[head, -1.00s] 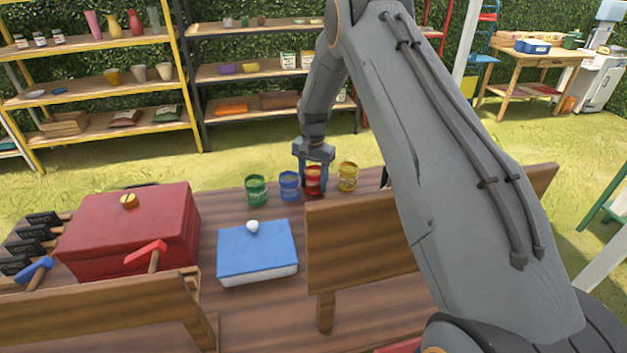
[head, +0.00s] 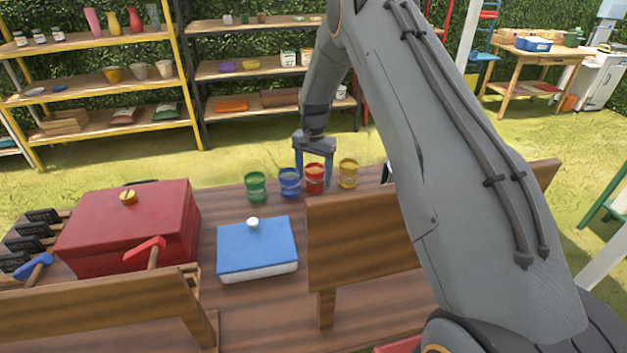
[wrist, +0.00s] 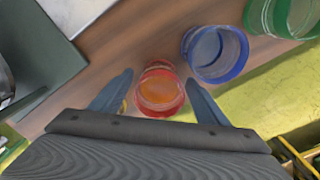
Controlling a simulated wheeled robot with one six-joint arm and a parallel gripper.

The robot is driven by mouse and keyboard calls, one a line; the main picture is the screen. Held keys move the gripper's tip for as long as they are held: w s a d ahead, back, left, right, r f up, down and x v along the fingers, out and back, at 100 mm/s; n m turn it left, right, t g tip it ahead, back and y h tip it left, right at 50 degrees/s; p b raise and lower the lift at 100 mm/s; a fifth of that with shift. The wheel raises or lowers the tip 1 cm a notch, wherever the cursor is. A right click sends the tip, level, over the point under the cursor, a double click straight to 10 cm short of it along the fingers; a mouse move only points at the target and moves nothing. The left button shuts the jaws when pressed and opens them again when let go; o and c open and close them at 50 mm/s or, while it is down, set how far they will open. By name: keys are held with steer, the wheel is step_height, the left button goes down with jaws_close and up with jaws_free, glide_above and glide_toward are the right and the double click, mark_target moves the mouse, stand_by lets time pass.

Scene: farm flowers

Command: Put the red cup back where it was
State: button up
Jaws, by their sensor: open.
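The red cup (head: 315,178) stands upright on the wooden table, in a row between the blue cup (head: 290,183) and the yellow cup (head: 348,173). The green cup (head: 256,187) is at the row's left end. My gripper (head: 314,181) is open, with one finger on each side of the red cup. In the wrist view, the red cup (wrist: 159,91) lies between the two spread fingertips (wrist: 162,88), with small gaps visible beside it. The blue cup (wrist: 215,53) is just beyond one finger. The yellow cup is mostly hidden there.
A blue-lidded white box (head: 257,250) and a red box (head: 130,228) stand on the table. A wooden panel (head: 362,238) rises in front of the cups. Shelves (head: 98,86) stand behind on the grass.

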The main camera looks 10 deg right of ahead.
step_height(320, 180, up, 11)
steer(key=b, duration=0.3)
steer(key=shift+f, duration=0.2)
